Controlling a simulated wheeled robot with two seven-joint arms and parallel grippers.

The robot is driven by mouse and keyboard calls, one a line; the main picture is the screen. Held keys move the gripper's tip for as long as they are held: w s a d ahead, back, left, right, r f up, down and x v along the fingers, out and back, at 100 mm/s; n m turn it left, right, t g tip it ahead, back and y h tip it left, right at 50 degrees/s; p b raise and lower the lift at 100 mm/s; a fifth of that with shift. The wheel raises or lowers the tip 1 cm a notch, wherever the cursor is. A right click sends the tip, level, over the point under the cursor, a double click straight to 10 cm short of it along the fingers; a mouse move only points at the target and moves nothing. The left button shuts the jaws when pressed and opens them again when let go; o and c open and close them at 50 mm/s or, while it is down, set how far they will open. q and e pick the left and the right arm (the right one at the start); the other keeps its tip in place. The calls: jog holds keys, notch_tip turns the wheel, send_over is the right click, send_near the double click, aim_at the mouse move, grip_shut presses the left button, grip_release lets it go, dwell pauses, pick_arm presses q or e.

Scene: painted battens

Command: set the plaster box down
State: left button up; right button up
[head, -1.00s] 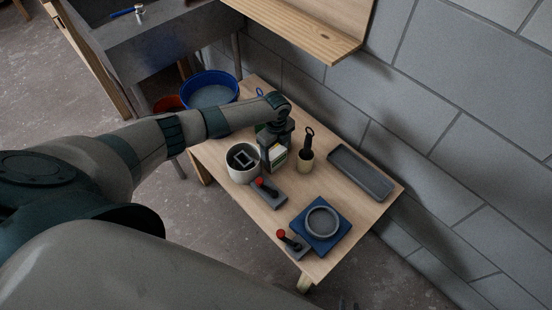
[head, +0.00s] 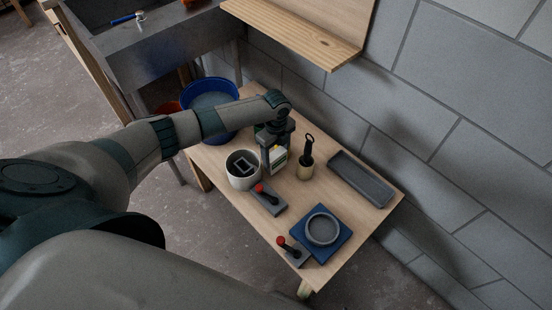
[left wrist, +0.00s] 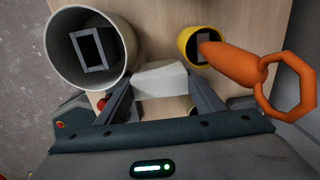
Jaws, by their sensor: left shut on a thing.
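The plaster box (head: 279,157) is a small upright box with a white and green label, over the middle of the wooden table. My left gripper (head: 273,145) is above it and shut on it. In the left wrist view the box's white top (left wrist: 160,79) sits between the two fingers (left wrist: 161,95). The arm and gripper cover part of the box in the head view. I cannot tell whether its base touches the table. My right gripper is not in view.
A white pot (head: 241,181) stands close left of the box; a small cup (head: 305,173) with a ring-handled tool stands right. Red-knobbed tools (head: 268,203), a blue square (head: 322,252) bearing a round dish, and a grey tray (head: 361,181) occupy the table (head: 228,212). A block wall is behind.

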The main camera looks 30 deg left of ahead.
pick_arm(q)
jog(key=s+d+r, duration=0.6)
jog(key=d+r, duration=0.2)
jog(key=d, duration=0.2)
jog(key=shift+s+b, duration=0.15)
jog(key=shift+b, duration=0.15)
dwell(0.5)
jog(key=s+r+n, duration=0.4)
jog(key=r+n, duration=0.7)
jog(key=s+r+n, duration=0.5)
jog(key=r+n, duration=0.5)
jog(key=r, duration=0.2)
jog(key=shift+a+n, duration=0.35)
jog(key=shift+n, duration=0.05)
dwell(3.5)
